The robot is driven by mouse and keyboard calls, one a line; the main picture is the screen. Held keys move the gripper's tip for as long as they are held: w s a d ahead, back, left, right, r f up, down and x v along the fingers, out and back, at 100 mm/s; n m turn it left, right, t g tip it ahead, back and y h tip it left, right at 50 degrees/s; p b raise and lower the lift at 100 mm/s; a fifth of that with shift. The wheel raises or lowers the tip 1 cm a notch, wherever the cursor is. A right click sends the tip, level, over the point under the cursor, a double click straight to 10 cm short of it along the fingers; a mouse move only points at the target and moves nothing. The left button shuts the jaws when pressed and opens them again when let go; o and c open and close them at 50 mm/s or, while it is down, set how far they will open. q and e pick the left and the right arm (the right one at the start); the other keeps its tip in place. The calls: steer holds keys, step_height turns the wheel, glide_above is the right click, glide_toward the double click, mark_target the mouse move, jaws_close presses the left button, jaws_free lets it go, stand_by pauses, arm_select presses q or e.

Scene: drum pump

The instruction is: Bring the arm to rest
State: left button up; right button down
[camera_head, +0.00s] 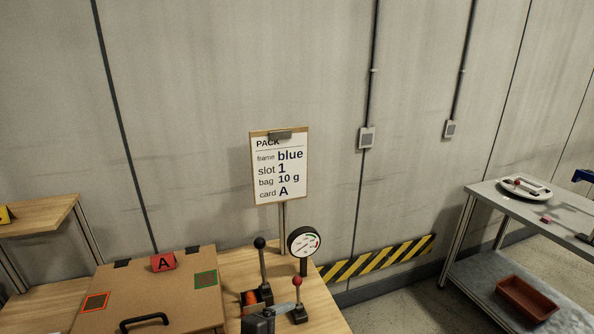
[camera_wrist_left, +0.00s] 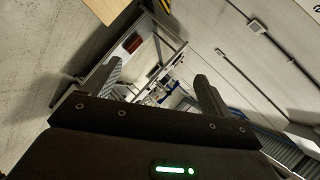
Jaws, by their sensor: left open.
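My left gripper (camera_wrist_left: 160,88) shows in the left wrist view with its two dark fingers spread wide apart. Nothing is between the fingers; the floor, a metal table and the wall show beyond them. I cannot make out my left gripper for sure in the head view. My right gripper is in neither view.
A wooden table holds a box (camera_head: 150,296) with red card A (camera_head: 163,262), a black-knobbed lever (camera_head: 262,268), a red-knobbed lever (camera_head: 298,296) and a gauge (camera_head: 304,242). A sign (camera_head: 280,168) stands behind. A metal table (camera_head: 500,214) at right carries a white plate (camera_head: 524,190); a brown tray (camera_head: 526,297) sits below.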

arm_select(q)
steer(key=s+a+f+n+g+y, duration=0.35)
steer(key=s+a+f+n, duration=0.45)
steer(key=s+a+n, duration=0.3)
steer(key=s+a+f+n+g+y, duration=0.2)
steer(key=s+a+f+n+y, duration=0.3)
steer(key=s+a+f+n, duration=0.55)
steer(key=s+f+m+g+b, duration=0.1)
steer(key=s+f+b, duration=0.15)
steer(key=f, duration=1.35)
steer(key=s+f+m+g+b, duration=0.1)
steer(key=f+b, duration=0.3)
steer(key=f, duration=1.1)
steer(key=s+a+f+b, duration=0.3)
steer(key=s+f, duration=1.3)
steer(key=f, duration=0.2)
steer(key=shift+f+g, duration=0.15)
steer(key=shift+g, duration=0.2)
steer(key=shift+a, duration=0.1)
